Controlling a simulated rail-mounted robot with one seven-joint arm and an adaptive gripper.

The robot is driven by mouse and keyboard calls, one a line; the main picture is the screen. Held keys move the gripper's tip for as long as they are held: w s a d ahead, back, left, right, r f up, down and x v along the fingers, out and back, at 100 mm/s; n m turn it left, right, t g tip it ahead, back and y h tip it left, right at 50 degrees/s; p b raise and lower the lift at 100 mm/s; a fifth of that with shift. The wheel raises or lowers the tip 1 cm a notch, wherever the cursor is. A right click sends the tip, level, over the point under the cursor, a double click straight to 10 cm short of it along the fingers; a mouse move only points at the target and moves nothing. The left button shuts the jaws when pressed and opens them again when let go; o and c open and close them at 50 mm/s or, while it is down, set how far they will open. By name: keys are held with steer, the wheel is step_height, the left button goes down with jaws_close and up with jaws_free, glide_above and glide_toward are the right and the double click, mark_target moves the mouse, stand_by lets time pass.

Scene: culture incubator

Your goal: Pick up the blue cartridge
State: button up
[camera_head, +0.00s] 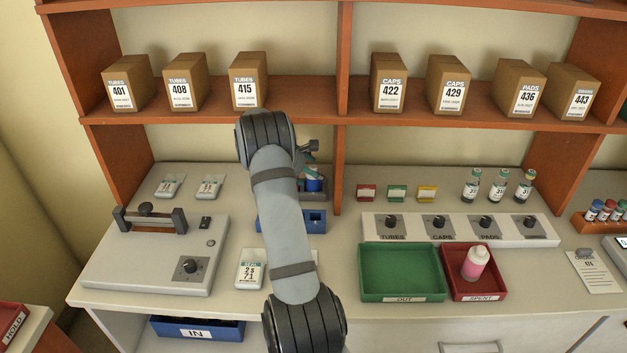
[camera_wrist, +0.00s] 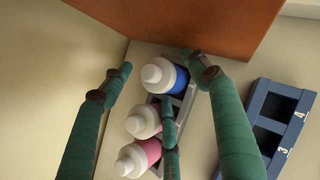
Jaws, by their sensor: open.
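In the wrist view the blue cartridge (camera_wrist: 177,78), with a white cap, stands at the top end of a row in a grey holder (camera_wrist: 187,103). Two pink cartridges, a middle one (camera_wrist: 143,121) and a lower one (camera_wrist: 139,158), stand in the same row. My gripper (camera_wrist: 160,70) is open with green fingers. Two fingers spread to either side of the blue cartridge, and a third reaches up beside the middle pink one. I see no clear grip on anything. In the head view my arm hides much of this spot, and a bit of the blue cartridge (camera_head: 313,184) shows.
A blue rack (camera_wrist: 296,97) with numbered slots lies right of the holder. A wooden shelf panel (camera_wrist: 205,22) is close beyond the fingers. In the head view, a green tray (camera_head: 402,272) and a red tray (camera_head: 490,292) with a pink bottle (camera_head: 475,264) stand at the front right.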

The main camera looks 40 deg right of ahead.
steer(key=shift+w+d+f, duration=0.1)
steer(key=shift+d+f, duration=0.1)
steer(key=shift+f, duration=0.05)
steer(key=shift+c, duration=0.8)
steer(key=c, duration=1)
steer(key=shift+r, duration=0.1)
